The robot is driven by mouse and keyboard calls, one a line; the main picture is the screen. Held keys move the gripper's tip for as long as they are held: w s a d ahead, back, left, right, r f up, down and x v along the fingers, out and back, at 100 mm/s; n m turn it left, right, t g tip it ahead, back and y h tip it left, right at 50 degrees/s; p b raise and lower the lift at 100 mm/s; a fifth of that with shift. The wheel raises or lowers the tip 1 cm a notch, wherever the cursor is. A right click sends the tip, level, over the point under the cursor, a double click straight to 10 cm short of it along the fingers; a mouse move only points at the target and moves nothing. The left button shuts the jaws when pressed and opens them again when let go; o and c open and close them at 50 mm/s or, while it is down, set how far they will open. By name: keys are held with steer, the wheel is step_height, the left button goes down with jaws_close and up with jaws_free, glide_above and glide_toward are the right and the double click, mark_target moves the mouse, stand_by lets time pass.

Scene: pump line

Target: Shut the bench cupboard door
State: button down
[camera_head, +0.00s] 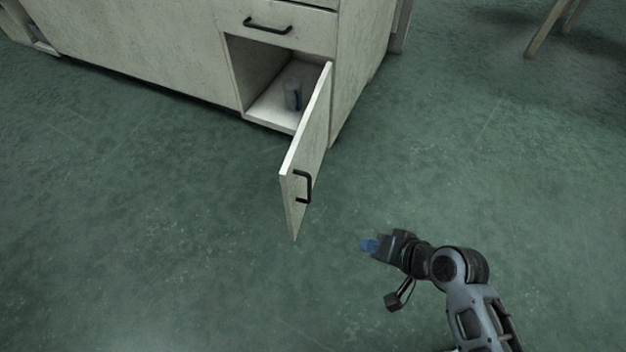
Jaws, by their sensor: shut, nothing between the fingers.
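The bench cupboard door (311,145) stands wide open, hinged on the right side of the opening and swung out toward me. Its dark bar handle (304,187) is near the free edge, on the face turned to the right. The cupboard interior (267,108) shows to the left of the door. My gripper (364,245) is shut and empty. It is to the right of the door's free edge and nearer to me, apart from the door and pointing left.
A small blue and grey container (292,95) stands inside the cupboard. A closed drawer (290,25) with a dark handle is above the opening. Wooden legs (547,28) stand at the upper right. The green floor (150,220) around the door is clear.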

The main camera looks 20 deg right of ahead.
steer(key=w+r+g+y+p, duration=0.2)
steer(key=w+r+y+p, duration=0.15)
steer(key=w+r, duration=0.6)
steer(key=b, duration=0.6)
glide_toward(291, 193)
steer(key=shift+y, duration=0.25)
steer(key=shift+d+f+x, duration=0.15)
steer(key=shift+d+x, duration=0.05)
steer(key=shift+x, duration=1.35)
steer(key=shift+d+f+x, duration=0.1)
steer(key=shift+d+x, duration=0.05)
steer(key=shift+x, duration=1.4)
